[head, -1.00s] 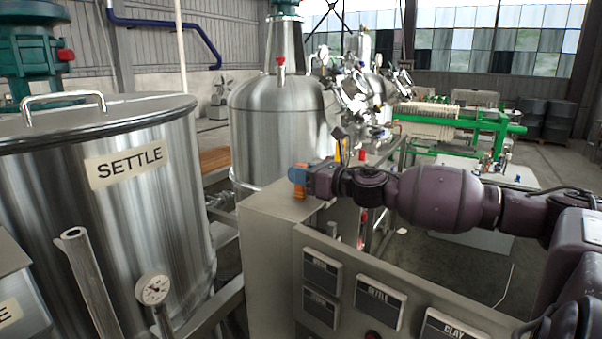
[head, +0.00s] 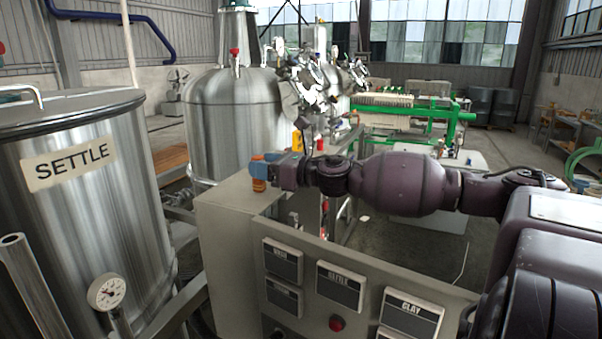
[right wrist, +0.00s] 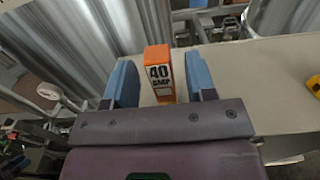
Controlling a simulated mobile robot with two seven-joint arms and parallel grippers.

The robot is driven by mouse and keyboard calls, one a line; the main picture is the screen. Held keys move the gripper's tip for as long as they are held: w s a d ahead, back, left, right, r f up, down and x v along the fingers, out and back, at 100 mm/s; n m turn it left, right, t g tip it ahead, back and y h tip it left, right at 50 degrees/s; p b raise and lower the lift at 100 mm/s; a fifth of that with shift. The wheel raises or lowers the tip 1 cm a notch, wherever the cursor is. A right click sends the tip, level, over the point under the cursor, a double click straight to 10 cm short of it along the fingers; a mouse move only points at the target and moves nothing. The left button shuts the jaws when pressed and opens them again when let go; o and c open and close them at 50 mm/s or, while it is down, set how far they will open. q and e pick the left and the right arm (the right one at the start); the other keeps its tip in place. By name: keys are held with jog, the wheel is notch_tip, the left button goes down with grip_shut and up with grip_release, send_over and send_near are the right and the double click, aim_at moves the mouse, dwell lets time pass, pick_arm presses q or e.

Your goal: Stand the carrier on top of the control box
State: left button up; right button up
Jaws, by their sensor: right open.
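The carrier (head: 259,184) is a small orange block. In the right wrist view the carrier (right wrist: 158,60) shows a pale label reading "40" with smaller letters below. It stands upright on the top of the grey control box (head: 228,225), whose pale top (right wrist: 255,75) also shows in the right wrist view. My right gripper (head: 268,172) comes in from the right, low over the box top. Its blue fingers (right wrist: 161,88) are open on either side of the carrier, with a gap at each side. My left gripper is not in view.
A SETTLE tank (head: 85,210) and a gauge (head: 108,291) stand left of the box. Labelled panels (head: 340,287) and a red button (head: 337,323) are on its front. A steel vessel (head: 235,125) stands behind. A yellow object (right wrist: 314,86) is at the wrist view's right edge.

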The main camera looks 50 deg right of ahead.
jog(key=v, duration=1)
jog(key=shift+b, duration=0.45)
jog(key=shift+s, duration=0.1)
dwell(0.4)
